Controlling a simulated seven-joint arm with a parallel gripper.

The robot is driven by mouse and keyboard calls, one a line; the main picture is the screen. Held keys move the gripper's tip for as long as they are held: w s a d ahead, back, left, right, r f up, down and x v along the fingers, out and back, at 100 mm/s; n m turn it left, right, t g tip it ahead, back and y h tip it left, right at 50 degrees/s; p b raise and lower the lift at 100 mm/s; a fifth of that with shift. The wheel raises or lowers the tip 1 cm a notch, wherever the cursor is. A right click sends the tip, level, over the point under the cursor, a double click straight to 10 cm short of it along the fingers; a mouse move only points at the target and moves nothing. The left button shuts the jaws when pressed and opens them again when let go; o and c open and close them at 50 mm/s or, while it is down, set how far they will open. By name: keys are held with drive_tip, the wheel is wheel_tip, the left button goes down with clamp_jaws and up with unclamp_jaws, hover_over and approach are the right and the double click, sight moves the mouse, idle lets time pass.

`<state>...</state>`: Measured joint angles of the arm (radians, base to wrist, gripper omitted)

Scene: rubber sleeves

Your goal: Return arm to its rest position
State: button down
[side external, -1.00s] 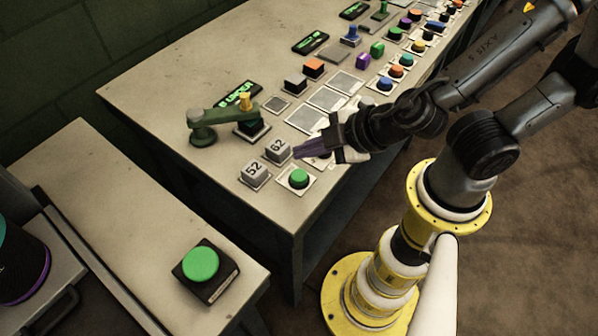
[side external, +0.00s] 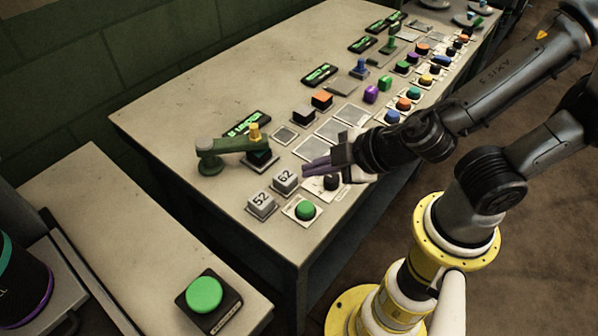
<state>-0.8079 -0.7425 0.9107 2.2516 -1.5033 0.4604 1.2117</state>
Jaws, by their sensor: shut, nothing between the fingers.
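My gripper (side external: 312,168) is in the side external view, low over the near end of the long table (side external: 200,95). Its purple fingers are shut and hold nothing. My arm reaches in from the right. A black knob (side external: 331,182) on a white plate shows just below the fingers.
A green lever press (side external: 225,146) stands to the left. Several coloured buttons line the table's right edge. A large green button (side external: 204,294) sits on the side table.

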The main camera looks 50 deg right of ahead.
drive_tip(key=w+d+r+m+h, duration=0.3)
drive_tip(key=d+r+m, duration=0.45)
drive_tip(key=d, duration=0.35)
drive_tip(key=s+d+r+m+g+h, duration=0.1)
drive_tip(key=s+d+r+m+h, duration=0.1)
drive_tip(key=s+d+r+m, duration=0.4)
drive_tip(key=s+a+f+n+g+y, duration=0.2)
drive_tip(key=s+a+n+y, duration=0.1)
drive_tip(key=s, duration=0.3)
drive_tip(key=shift+s+a+f+g+y, duration=0.3)
drive_tip(key=shift+a+y, duration=0.1)
drive_tip(key=shift+a, duration=0.1)
